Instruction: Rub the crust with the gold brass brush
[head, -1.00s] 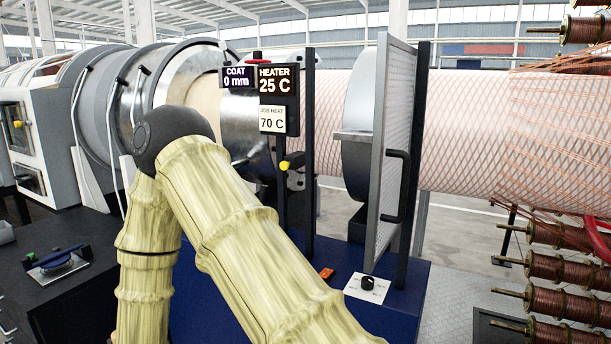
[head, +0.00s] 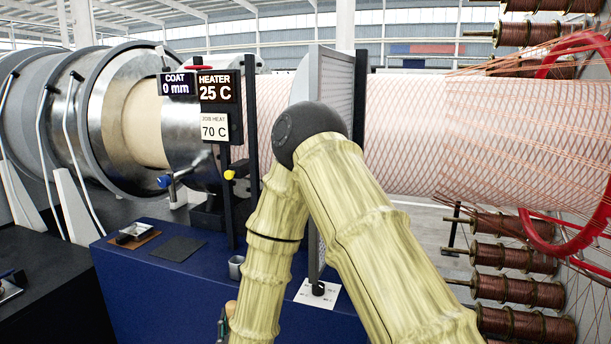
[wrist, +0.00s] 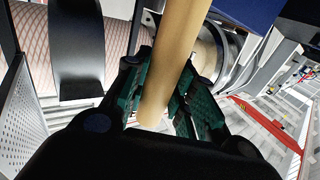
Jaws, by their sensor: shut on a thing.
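My gripper (wrist: 160,98) is shut on a tan, round wooden handle (wrist: 176,50) in the wrist view. The handle runs up out of the picture, so no bristles show and I cannot tell the brush's colour. In the head view my gripper (head: 222,328) is low, at the bottom edge, mostly hidden by my arm. A small part of the tan handle (head: 231,309) shows there, above the blue bench front. I cannot make out the crust in either view.
A blue bench (head: 190,222) carries a dark pad (head: 178,248), a grey cup (head: 236,267) and a knob on a white plate (head: 316,292). The heater sign (head: 217,88) reads 25 C. A perforated door (head: 335,80) stands upright behind my arm. Copper spools (head: 510,257) are at right.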

